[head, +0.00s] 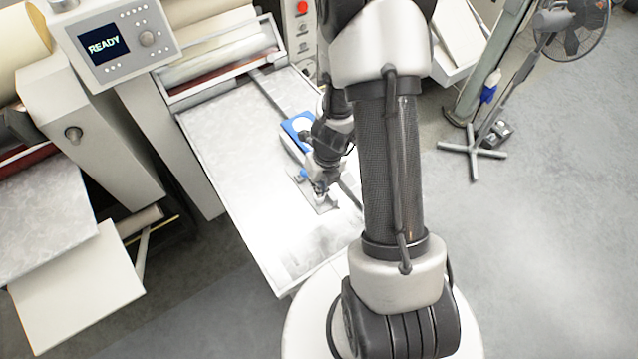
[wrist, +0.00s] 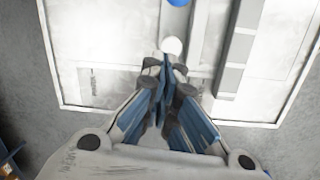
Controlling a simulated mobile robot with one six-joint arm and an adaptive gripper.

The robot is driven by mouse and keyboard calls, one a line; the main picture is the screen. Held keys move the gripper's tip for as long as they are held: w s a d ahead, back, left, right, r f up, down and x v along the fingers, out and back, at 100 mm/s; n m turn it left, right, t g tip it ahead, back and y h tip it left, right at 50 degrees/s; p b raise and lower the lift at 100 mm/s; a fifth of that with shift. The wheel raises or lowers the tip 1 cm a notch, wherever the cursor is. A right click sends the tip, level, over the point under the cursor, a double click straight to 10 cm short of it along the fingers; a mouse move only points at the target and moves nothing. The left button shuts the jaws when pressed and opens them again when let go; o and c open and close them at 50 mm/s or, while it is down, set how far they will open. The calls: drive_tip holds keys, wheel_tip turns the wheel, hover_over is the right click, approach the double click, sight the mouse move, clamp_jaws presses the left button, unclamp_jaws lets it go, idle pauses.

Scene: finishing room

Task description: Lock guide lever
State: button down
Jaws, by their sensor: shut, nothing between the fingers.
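The guide is a long grey rail lying along the pale feed table (head: 225,135); the rail also shows in the wrist view (wrist: 237,50). A small blue part (head: 303,174), which may be the lever's knob, sits beside my gripper. In the wrist view a blue round end (wrist: 177,2) is cut off by the top edge, with a white round piece (wrist: 172,46) just beyond my fingertips.
A machine with a READY display (head: 104,45) stands at the table's back left. A blue-and-white item (head: 298,126) lies beside my wrist. A red button (head: 302,7) is on the back panel. A fan (head: 575,25) stands at right. The table's front-left surface is clear.

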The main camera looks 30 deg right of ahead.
sight(303, 173)
drive_tip(key=f+b, duration=0.1)
drive_tip(key=f, duration=0.1)
drive_tip(key=f+b, duration=0.3)
drive_tip(key=f, duration=0.2)
drive_tip(key=shift+w+a+b, duration=0.25)
drive_tip(key=shift+w+b, duration=0.05)
drive_tip(key=shift+w, duration=0.1)
drive_tip(key=w+p, duration=0.1)
drive_tip(key=r+p, duration=0.1)
drive_tip(key=w+r+p, duration=0.1)
drive_tip(key=p, duration=0.1)
drive_tip(key=shift+w+d+r, duration=0.2)
drive_tip(key=shift+w+d, duration=0.05)
drive_tip(key=shift+w, duration=0.05)
drive_tip(key=shift+w+r+p, duration=0.1)
drive_tip(key=shift+w+p, duration=0.2)
drive_tip(key=shift+w, duration=0.15)
drive_tip(key=shift+r+p, duration=0.15)
drive_tip(key=shift+p, duration=0.15)
